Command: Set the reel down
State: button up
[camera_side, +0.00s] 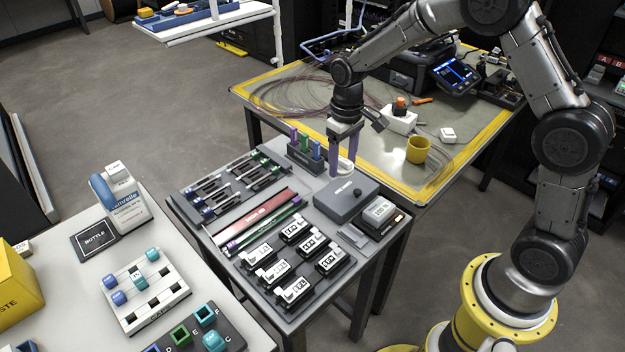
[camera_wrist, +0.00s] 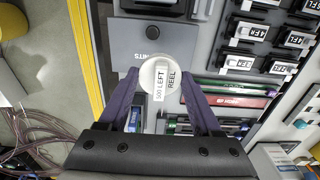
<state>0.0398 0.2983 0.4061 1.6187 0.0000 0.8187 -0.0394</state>
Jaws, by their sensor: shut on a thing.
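The reel (camera_wrist: 152,70) is a white round piece labelled "LEFT REEL", seen between my two purple fingers in the wrist view. In the side view the reel (camera_side: 346,166) is a small white shape at the fingertips. My gripper (camera_wrist: 160,82) is shut on it, one finger at each side. In the side view my gripper (camera_side: 344,158) points down over the back of the grey tool table (camera_side: 215,235), beside the grey parts box (camera_side: 344,200). The parts box (camera_wrist: 152,32) lies just beyond the reel in the wrist view. The side view does not show clearly whether the reel touches anything beneath.
A dark holder with coloured upright pieces (camera_side: 306,153) stands just left of my gripper. Several labelled black-and-white blocks (camera_side: 294,228) fill the table's front. Behind is a yellow-edged table (camera_side: 380,172) with a yellow cup (camera_side: 418,150) and loose coiled fibre (camera_side: 285,97).

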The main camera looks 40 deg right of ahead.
jog(key=w, duration=0.1)
jog(key=w+f, duration=0.1)
jog(key=w, duration=0.1)
jog(key=shift+w+f, duration=0.35)
jog(key=shift+f, duration=0.05)
send_over(318, 185)
notch_tip(318, 185, down, 5)
jog(key=shift+s+r, duration=0.1)
jog(key=shift+s, duration=0.05)
jog(key=shift+f, duration=0.25)
jog(key=shift+w+f, duration=0.15)
jog(key=shift+f, duration=0.7)
jog(key=shift+w+f, duration=0.1)
jog(key=shift+f, duration=0.7)
jog(key=shift+f, duration=0.2)
jog(key=o, duration=1.4)
jog(key=shift+r, duration=0.1)
notch_tip(318, 185, up, 12)
jog(key=shift+r, duration=0.15)
